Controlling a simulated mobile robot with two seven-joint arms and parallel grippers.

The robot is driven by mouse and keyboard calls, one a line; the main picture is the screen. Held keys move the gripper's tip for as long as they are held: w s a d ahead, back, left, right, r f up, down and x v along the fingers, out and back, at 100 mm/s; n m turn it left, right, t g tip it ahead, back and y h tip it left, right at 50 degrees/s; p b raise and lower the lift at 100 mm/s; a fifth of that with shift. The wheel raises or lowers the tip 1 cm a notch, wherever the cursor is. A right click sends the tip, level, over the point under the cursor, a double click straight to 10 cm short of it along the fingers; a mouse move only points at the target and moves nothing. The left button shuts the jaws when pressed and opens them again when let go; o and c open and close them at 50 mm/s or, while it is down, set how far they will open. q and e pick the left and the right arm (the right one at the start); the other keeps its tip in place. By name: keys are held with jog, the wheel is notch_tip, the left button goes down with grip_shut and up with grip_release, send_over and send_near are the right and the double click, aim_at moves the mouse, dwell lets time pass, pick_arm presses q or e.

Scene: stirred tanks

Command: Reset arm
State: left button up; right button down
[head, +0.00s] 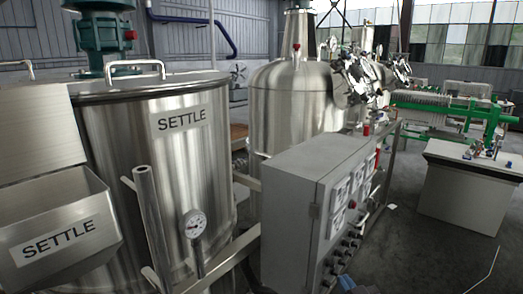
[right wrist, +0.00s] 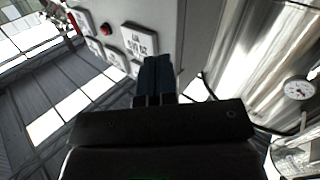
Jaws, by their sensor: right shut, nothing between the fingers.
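My right gripper (right wrist: 156,62) shows in the right wrist view with its two dark fingers together and nothing between them. The fingers point toward the grey control cabinet (right wrist: 185,25), which appears turned over in that view. Whether they touch it I cannot tell. In the head view the cabinet (head: 300,180) stands at the middle, with gauges, knobs and a red button on its right-hand face. My left gripper is not in view.
A large steel tank labelled SETTLE (head: 150,130) stands at the left, with a dial gauge (head: 194,223) and pipe on its front. A steel box labelled SETTLE (head: 60,225) is at far left. A second tank (head: 292,105) stands behind the cabinet. Open floor (head: 405,255) lies right.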

jog(key=s+d+f+m+g+h, duration=0.1)
jog(key=s+d+f, duration=0.3)
jog(key=s+f, duration=0.6)
jog(key=s+d+f+m+g+h, duration=0.1)
jog(key=s+d+f+g, duration=0.3)
jog(key=s+f, duration=0.5)
jog(key=s+h, duration=0.1)
jog(key=s, duration=0.2)
jog(key=shift+d+f+m+h, duration=0.3)
jog(key=shift+d+f+m, duration=0.1)
jog(key=shift+w+a, duration=0.1)
jog(key=shift+w, duration=0.05)
